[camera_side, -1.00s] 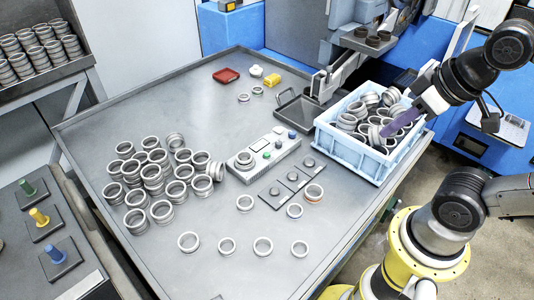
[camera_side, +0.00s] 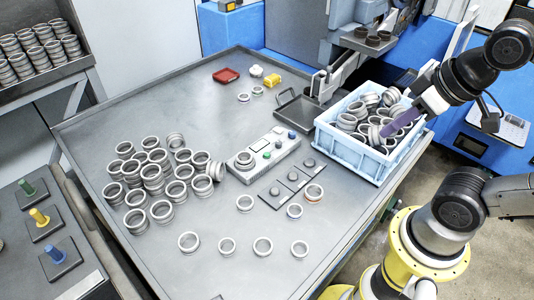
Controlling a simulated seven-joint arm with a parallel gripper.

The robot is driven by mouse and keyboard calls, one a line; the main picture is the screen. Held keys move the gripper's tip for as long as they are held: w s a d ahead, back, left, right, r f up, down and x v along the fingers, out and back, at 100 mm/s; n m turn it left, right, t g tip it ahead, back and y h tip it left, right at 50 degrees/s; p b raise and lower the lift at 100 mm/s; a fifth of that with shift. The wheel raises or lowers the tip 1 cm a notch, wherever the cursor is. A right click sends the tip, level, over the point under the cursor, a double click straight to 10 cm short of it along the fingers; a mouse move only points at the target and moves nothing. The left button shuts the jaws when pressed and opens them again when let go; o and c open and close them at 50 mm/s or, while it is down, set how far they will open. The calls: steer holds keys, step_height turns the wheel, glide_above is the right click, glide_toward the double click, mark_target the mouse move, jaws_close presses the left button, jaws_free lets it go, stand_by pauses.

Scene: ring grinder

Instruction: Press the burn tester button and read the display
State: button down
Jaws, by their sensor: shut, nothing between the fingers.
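The burn tester (camera_side: 264,153) looks like a grey box on the metal table, right of the piled rings. It has a small display window, a green button (camera_side: 267,155) and a blue knob (camera_side: 291,135) on top. A metal ring (camera_side: 244,160) sits on its left end. The display is too small to read. My gripper (camera_side: 402,124), with purplish fingers, is shut and empty. It is over the blue crate (camera_side: 372,170), right of the tester and well apart from it.
The crate is full of metal rings. Many loose rings (camera_side: 160,180) lie left of the tester. Three dark pads (camera_side: 292,181) with round pieces lie just right of it. A red tray (camera_side: 226,75) and a dark tray (camera_side: 297,109) are toward the back.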

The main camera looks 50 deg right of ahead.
stand_by(0.3)
steer(key=w+d+r+m+t, duration=0.1)
steer(key=w+r+m+t, duration=0.25)
steer(key=w, duration=0.65)
steer(key=w+d+r+m+t, duration=0.1)
steer(key=w+r+m+t, duration=0.2)
steer(key=w, duration=0.7)
steer(key=r+x, duration=0.1)
steer(key=x, duration=1.1)
steer(key=w+f+g, duration=0.1)
steer(key=w+f, duration=0.1)
steer(key=f, duration=0.9)
steer(key=w+d+f+m+g+y, duration=0.1)
steer(key=w+f+g, duration=0.1)
steer(key=f, duration=1)
steer(key=shift+d, duration=0.2)
steer(key=shift+f, duration=0.1)
